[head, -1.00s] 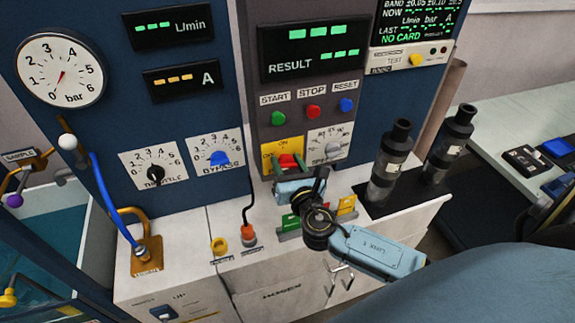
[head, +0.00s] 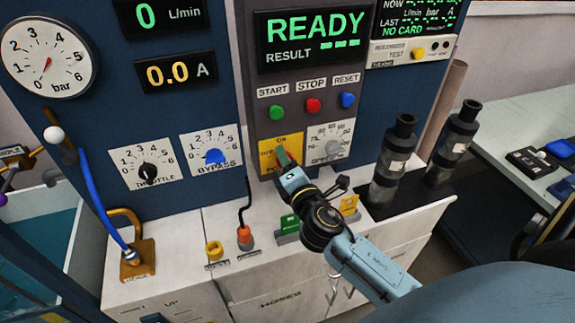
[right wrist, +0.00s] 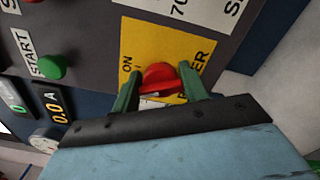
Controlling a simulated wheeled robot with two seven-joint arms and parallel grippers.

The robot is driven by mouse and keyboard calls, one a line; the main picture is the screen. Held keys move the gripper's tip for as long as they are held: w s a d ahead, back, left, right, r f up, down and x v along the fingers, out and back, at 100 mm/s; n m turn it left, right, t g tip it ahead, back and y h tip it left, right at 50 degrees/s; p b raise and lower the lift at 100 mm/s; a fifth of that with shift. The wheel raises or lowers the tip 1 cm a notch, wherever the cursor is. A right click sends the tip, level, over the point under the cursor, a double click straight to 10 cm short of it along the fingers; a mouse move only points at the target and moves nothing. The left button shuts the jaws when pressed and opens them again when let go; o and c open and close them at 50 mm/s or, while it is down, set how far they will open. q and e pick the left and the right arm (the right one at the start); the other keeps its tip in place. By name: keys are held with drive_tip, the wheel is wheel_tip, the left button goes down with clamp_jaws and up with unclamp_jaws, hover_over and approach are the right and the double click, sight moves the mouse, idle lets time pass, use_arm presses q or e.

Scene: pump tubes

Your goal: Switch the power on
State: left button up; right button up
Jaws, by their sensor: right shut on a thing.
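The red power switch (right wrist: 160,77) sits on a yellow plate marked ON and POWER. The plate (head: 267,155) also shows in the head view, low on the grey control panel, with its switch mostly hidden by my gripper. My right gripper (right wrist: 162,85) has its two green fingers on either side of the red switch and is shut on it. In the head view, my right gripper (head: 284,160) reaches up to the plate. The main display (head: 315,35) reads READY, and the A display (head: 177,72) reads 0.0. My left gripper is not in view.
START, STOP (head: 313,105) and RESET buttons sit just above the power plate, with the speed dial (head: 328,148) to its right. Two dark cylinders (head: 395,165) stand on the bench at right. A blue hose (head: 95,185) hangs at left.

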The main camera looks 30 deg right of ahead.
drive_tip(key=m+b, duration=0.1)
drive_tip(key=m, duration=0.4)
drive_tip(key=shift+f, duration=0.15)
drive_tip(key=shift+m, duration=0.3)
idle(0.3)
drive_tip(key=o, duration=1)
drive_tip(key=b+v, duration=0.2)
drive_tip(key=v, duration=1.1)
drive_tip(key=shift+s, duration=0.25)
drive_tip(key=shift+d, duration=0.1)
